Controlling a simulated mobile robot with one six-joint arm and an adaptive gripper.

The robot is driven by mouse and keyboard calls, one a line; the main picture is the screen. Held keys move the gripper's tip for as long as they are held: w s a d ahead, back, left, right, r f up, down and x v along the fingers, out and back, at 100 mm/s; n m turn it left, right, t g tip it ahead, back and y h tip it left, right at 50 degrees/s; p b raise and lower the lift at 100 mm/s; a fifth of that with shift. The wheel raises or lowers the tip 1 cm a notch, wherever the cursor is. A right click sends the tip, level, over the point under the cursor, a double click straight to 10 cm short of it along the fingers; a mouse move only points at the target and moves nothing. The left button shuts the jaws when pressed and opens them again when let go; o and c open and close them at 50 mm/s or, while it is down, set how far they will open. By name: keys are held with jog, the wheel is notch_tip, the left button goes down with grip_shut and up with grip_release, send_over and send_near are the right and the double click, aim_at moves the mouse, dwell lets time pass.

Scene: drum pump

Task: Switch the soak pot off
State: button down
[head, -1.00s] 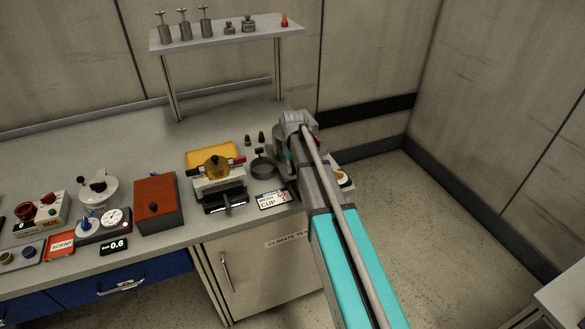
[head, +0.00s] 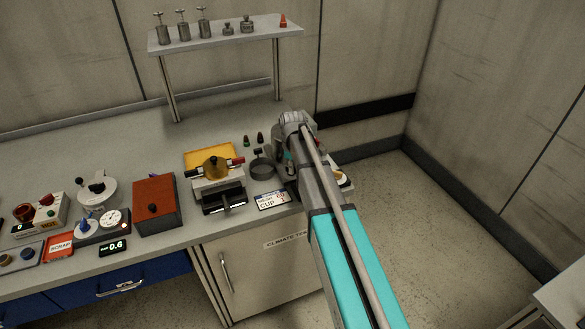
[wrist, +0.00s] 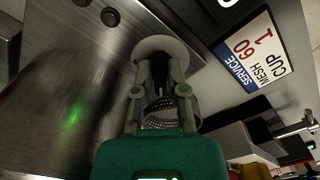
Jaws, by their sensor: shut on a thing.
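In the wrist view my gripper (wrist: 164,66) has its fingers closed together at a pale round disc (wrist: 152,46) on a brushed steel surface (wrist: 60,95). The part between the fingertips is hidden. I cannot tell for sure whether this surface belongs to the soak pot. A green light or reflection glows on the steel, and two dark round buttons (wrist: 110,16) show near the top.
A card reading MESH 60 CUP 1 (head: 271,200) lies beside the arm. A clamp-like device (head: 218,180), a dark ring-shaped cup (head: 263,167) and a rust-red box (head: 153,203) stand to the left. A raised shelf (head: 230,36) holds weights.

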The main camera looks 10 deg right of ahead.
dwell(0.4)
jog(key=c, duration=0.7)
grip_release()
jog(key=shift+m, duration=0.3)
